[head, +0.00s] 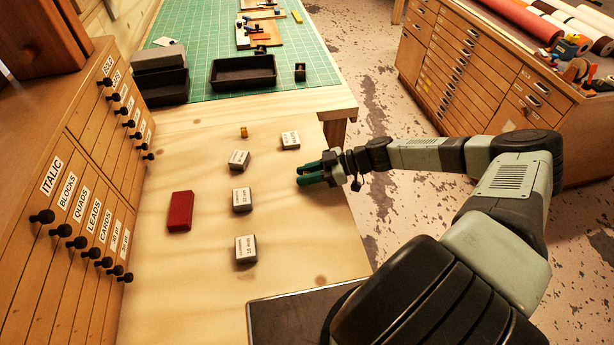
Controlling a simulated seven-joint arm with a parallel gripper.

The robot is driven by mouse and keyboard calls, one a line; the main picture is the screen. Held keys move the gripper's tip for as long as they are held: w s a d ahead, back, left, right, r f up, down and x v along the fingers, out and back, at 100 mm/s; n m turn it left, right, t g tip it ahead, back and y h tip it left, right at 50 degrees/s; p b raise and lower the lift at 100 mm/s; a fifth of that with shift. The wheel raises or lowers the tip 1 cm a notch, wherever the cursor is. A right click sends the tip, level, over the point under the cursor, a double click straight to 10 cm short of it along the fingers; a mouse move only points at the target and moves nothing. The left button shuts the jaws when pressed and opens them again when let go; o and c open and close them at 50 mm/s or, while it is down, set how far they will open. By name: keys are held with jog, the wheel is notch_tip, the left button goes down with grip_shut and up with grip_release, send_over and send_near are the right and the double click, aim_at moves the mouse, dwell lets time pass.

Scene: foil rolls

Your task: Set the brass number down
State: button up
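A small brass-coloured piece (243,132) stands on the pale wooden bench top, short of the green mat. It is too small to read a number on it. My gripper (299,176) is over the right part of the bench, to the right of and nearer than the brass piece, apart from it. Its two green fingers point left and look a little apart, with nothing visible between them.
Several labelled grey blocks, one of them (242,200) mid-bench, and a red block (180,211) lie on the bench (290,245). A drawer cabinet (65,190) stands left. A black tray (244,72) and dark boxes stand on the green mat (205,35).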

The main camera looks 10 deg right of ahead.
grip_shut()
notch_tip(320, 180, up, 10)
jog(key=shift+r, duration=0.1)
jog(key=w+r+m+t+h, duration=0.3)
jog(key=r+m+t, duration=0.1)
jog(key=r, duration=0.3)
jog(key=w+r+m+t+h, duration=0.2)
jog(key=r+m+t+h, duration=0.1)
jog(key=r+m+t, duration=0.3)
jog(key=s+r+m+h, duration=0.2)
jog(key=r+m+h, duration=0.1)
jog(key=r, duration=0.5)
jog(key=s+r+m+t+h, duration=0.1)
jog(key=s+r+m+h, duration=0.1)
jog(key=r, duration=0.7)
jog(key=shift+s+m+h, duration=0.4)
jog(key=shift+s+h, duration=0.45)
jog(key=shift+h, duration=0.25)
